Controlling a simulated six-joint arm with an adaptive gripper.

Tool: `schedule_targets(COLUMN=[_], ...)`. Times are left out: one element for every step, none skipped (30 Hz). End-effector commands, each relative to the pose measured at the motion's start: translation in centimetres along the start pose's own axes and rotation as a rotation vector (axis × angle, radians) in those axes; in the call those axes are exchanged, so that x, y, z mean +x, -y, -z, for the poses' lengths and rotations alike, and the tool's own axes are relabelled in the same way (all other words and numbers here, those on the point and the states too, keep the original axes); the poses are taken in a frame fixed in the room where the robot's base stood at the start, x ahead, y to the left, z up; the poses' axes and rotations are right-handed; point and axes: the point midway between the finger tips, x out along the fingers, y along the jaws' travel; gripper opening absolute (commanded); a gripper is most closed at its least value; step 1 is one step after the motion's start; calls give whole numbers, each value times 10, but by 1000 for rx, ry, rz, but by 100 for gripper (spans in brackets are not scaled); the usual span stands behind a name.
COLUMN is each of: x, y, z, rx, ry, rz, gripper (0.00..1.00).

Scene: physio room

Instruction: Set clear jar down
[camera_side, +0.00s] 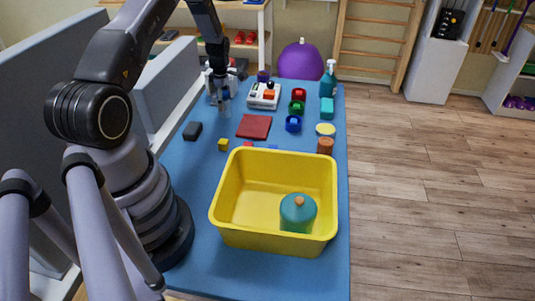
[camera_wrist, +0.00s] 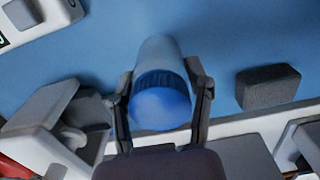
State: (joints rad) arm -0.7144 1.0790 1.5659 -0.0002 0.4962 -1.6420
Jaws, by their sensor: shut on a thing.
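The clear jar (camera_wrist: 158,55) with a blue lid (camera_wrist: 160,103) is between the two fingers of my gripper (camera_wrist: 163,88) in the wrist view. The fingers are shut on it from both sides near the lid. In the side view, my gripper (camera_side: 222,90) points down over the far left part of the blue table, and the clear jar (camera_side: 224,107) shows small and pale below it. The jar looks about upright there. I cannot tell whether its base touches the table.
A dark block (camera_side: 192,131) and a red mat (camera_side: 254,126) lie nearby on the blue table (camera_side: 190,215). A white device with coloured parts (camera_side: 263,95) stands to the right.

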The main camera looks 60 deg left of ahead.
Motion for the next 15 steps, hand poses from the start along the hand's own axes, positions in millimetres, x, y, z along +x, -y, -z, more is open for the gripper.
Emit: schedule_targets(x=[2,2,2,2,2,2,2,2,2,2,2,2,2,2,2], y=[0,0,0,0,0,0,0,0,0,0,0,0,0,0,0], z=[0,0,0,0,0,0,0,0,0,0,0,0,0,0,0], rx=[0,0,0,0,0,0,0,0,0,0,0,0,0,0,0], ry=[0,0,0,0,0,0,0,0,0,0,0,0,0,0,0], rz=[0,0,0,0,0,0,0,0,0,0,0,0,0,0,0], gripper=[14,52,58,62,65,71,75,77,77,77,77,77,77,77,77])
